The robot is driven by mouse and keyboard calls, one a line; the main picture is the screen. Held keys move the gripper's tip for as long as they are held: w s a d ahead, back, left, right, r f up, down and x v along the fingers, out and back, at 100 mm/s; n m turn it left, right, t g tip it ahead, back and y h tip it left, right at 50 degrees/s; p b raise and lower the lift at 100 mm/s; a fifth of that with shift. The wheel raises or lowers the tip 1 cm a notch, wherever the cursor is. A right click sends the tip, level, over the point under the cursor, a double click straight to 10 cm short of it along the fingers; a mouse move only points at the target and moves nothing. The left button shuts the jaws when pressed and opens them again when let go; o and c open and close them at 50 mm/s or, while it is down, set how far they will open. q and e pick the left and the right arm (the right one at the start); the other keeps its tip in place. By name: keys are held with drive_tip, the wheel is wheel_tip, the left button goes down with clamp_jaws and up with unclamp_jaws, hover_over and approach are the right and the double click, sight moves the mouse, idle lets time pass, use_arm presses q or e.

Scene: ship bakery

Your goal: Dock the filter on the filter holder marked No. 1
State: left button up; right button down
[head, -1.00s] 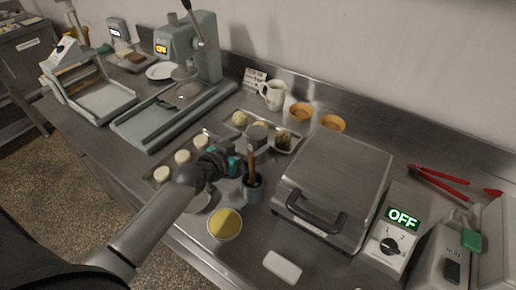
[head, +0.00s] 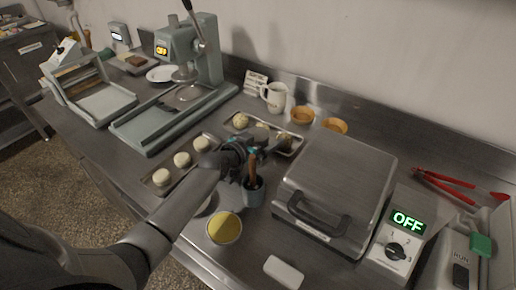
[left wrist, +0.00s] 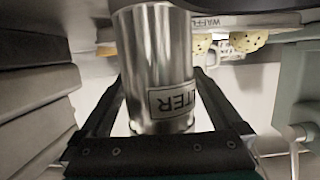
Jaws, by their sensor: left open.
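The filter (left wrist: 155,55) is a shiny metal cylinder in the left wrist view. Part of its label shows upside down, reading "TER". My left gripper (head: 254,147) is open; in the left wrist view its two fingers stand on either side of the filter, with a gap at the sides. In the head view the gripper is over the near side of the small tray behind the brush cup and hides most or all of the filter. I cannot pick out the filter holder marked No. 1 in either view. My right gripper is not in view.
A grey cup with a brown-handled brush (head: 253,190) stands close in front of the gripper. A yellow-filled bowl (head: 224,228) is nearer. The waffle iron (head: 335,180) is to the right. A tray of pale rounds (head: 162,178) is left, and a mug (head: 274,97) is behind.

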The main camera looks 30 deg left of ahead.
use_arm(q)
drive_tip(key=shift+r, duration=0.1)
clamp_jaws()
idle(0.7)
